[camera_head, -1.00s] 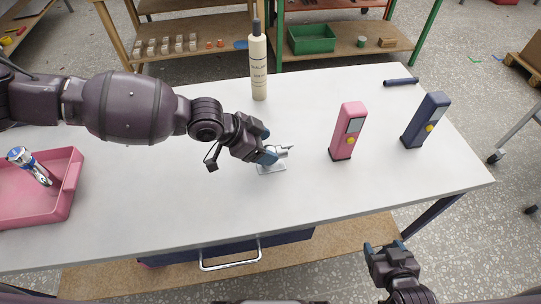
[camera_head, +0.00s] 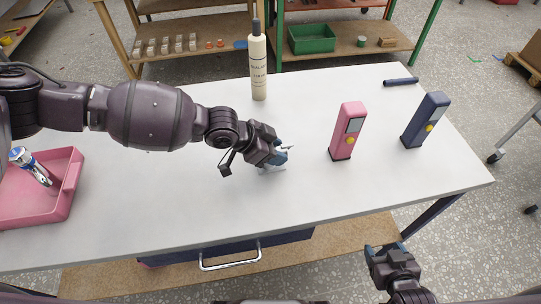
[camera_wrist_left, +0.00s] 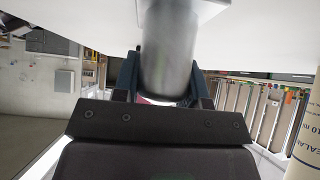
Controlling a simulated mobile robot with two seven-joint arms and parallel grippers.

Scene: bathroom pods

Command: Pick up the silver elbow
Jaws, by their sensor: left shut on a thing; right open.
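The silver elbow (camera_wrist_left: 168,65) shows in the left wrist view as a grey metal cylinder between the two fingers. My left gripper (camera_head: 279,152) is shut on it near the middle of the white table. In the head view the gripper hides most of the elbow. A pale plate (camera_head: 272,169) shows just under the gripper, and in the left wrist view it sits at the cylinder's upper end; I cannot tell whether the two touch. My right gripper (camera_head: 384,247) is open and empty, beyond the table's front edge.
A pink device (camera_head: 346,132) and a dark blue device (camera_head: 426,120) stand to the right. A cream bottle (camera_head: 258,65) stands behind. A pink tray (camera_head: 66,190) holding a chrome part (camera_head: 33,166) is at the left. A dark rod (camera_head: 401,81) lies far right. The table's front middle is clear.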

